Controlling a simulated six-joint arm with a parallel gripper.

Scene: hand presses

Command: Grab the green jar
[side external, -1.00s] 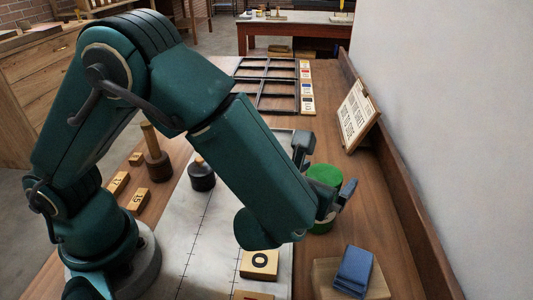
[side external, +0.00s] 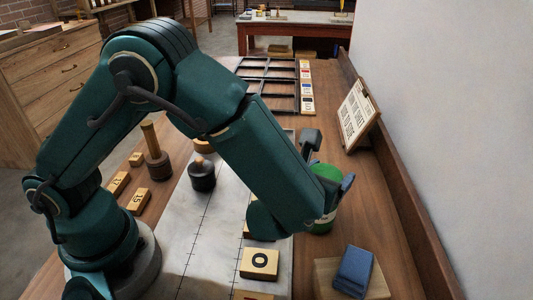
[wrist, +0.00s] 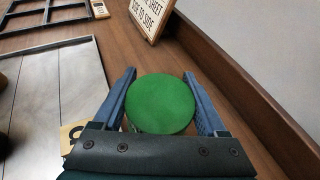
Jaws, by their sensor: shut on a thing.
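The green jar (side external: 326,173) stands upright at the right of the bench, partly hidden by my gripper. In the wrist view its round green lid (wrist: 160,104) fills the space between the two blue-grey fingers. My gripper (wrist: 161,108) is shut on the jar, one finger on each side. In the side view my gripper (side external: 331,164) reaches over the jar from the left, with my forearm hiding part of it. The jar's base appears at bench level; I cannot tell whether it touches the wood.
A blue block (side external: 354,270) lies on a wooden block (side external: 322,281) in front. A sign (side external: 357,115) stands behind, by the raised bench edge (side external: 400,200). A dark rack (side external: 268,83) is at the back. Numbered blocks (side external: 260,263) and dark weights (side external: 202,177) lie left.

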